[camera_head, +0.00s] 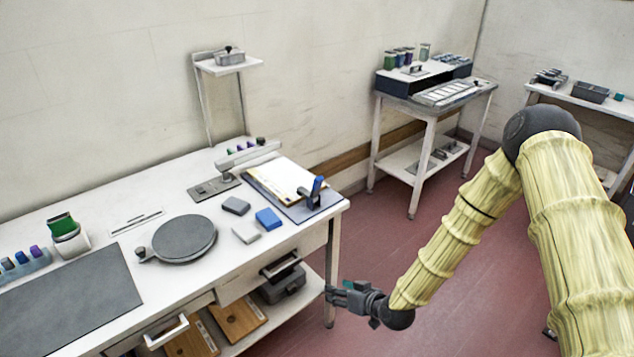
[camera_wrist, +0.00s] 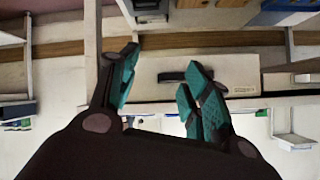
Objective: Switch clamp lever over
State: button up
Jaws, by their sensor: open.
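The clamp lever (camera_head: 317,187) is a blue handle on a dark clamp (camera_head: 309,200) near the right end of the white workbench. The handle stands up at a tilt. The clamp sits at the edge of a grey board (camera_head: 258,188) that bears a pale sheet (camera_head: 284,178). My gripper (camera_head: 330,292) is low beside the bench's right end, below the bench top and well apart from the lever. In the wrist view my gripper (camera_wrist: 157,85) shows two teal-padded fingers spread apart with nothing between them. I cannot make out the lever in the wrist view.
The white workbench (camera_head: 100,235) holds a round grey plate (camera_head: 184,238), a blue block (camera_head: 268,218) and grey blocks near the clamp. Its drawer handle (camera_head: 281,265) juts out near my gripper. A side table (camera_head: 432,113) stands at the back. Red floor between them is open.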

jog(key=w+r+n+t+y, duration=0.2)
jog(key=w+r+t, duration=0.1)
jog(key=w+r, duration=0.75)
jog(key=n+t+y, duration=0.2)
send_near(320, 183)
jog(key=p+x, duration=0.4)
jog(key=x, duration=0.7)
jog(key=shift+c, duration=0.2)
grip_shut()
